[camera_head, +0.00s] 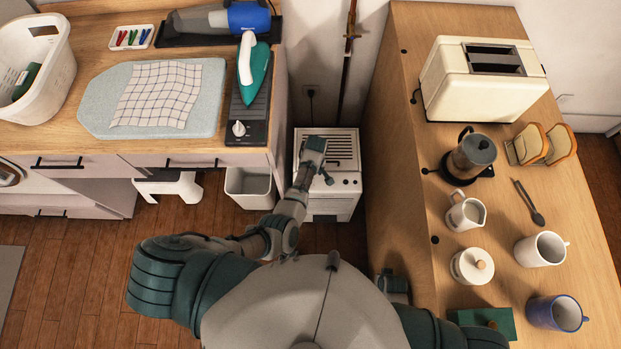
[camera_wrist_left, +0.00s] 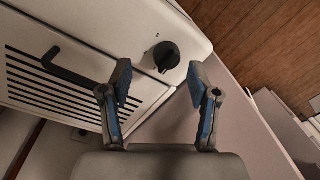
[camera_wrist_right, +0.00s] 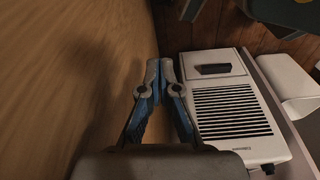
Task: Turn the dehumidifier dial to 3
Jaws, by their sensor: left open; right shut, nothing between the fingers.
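The white dehumidifier (camera_head: 345,150) stands on the floor between the two counters, its slatted grille facing up. Its black dial (camera_wrist_left: 167,56) shows in the left wrist view, on a white panel beside the grille; a small mark is near it, but I cannot read its setting. My left gripper (camera_wrist_left: 158,76) is open, with the dial just beyond the gap between its fingertips; I see no contact. In the head view my left arm covers part of the dehumidifier. My right gripper (camera_wrist_right: 160,72) is shut and empty, apart from the dehumidifier (camera_wrist_right: 185,62) in the right wrist view.
A white bin (camera_head: 248,187) stands left of the dehumidifier. The left counter holds an iron (camera_head: 252,75).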

